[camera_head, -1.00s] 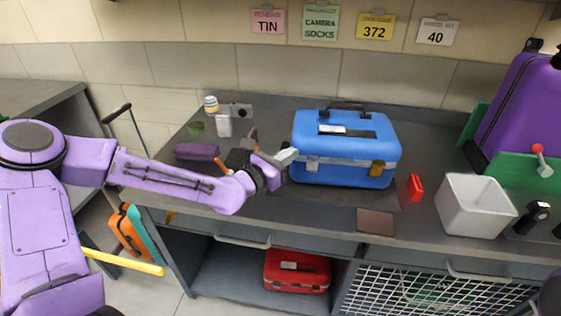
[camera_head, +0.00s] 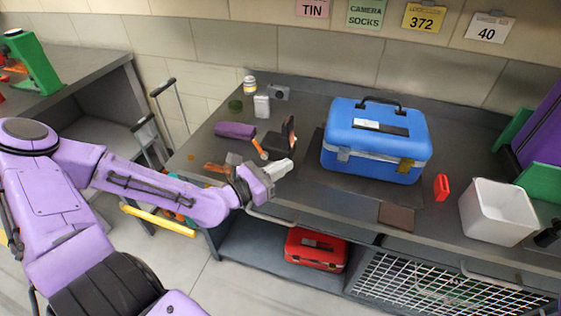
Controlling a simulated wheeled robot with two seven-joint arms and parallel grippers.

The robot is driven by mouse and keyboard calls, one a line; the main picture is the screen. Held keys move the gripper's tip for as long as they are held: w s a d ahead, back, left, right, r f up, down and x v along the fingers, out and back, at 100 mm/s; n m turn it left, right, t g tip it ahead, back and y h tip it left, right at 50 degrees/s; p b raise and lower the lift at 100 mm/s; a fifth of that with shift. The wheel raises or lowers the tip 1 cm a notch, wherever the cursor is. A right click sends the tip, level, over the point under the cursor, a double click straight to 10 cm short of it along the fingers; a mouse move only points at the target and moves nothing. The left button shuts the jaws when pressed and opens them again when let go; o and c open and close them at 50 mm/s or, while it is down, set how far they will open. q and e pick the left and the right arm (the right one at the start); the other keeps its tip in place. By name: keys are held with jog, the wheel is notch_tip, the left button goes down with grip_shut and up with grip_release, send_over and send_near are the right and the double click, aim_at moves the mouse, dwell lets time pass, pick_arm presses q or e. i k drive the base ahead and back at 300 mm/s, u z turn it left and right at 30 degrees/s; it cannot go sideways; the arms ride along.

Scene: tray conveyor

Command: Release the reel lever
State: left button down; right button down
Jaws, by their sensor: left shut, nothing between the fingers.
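No reel lever can be clearly made out now. A green upright stand (camera_head: 33,66) is on the far-left counter, with small orange and red parts beside it too small to tell. My left gripper (camera_head: 281,168) is shut and empty, over the front edge of the workbench, left of the blue toolbox (camera_head: 376,136) and apart from it. My right gripper is out of view.
The workbench holds a purple pouch (camera_head: 236,130), a dark wallet-like item (camera_head: 281,140), a red item (camera_head: 441,186) and a white bin (camera_head: 497,213). A red case (camera_head: 316,250) sits on the lower shelf.

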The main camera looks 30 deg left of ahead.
aim_at(264, 154)
jog(key=u, duration=1.25)
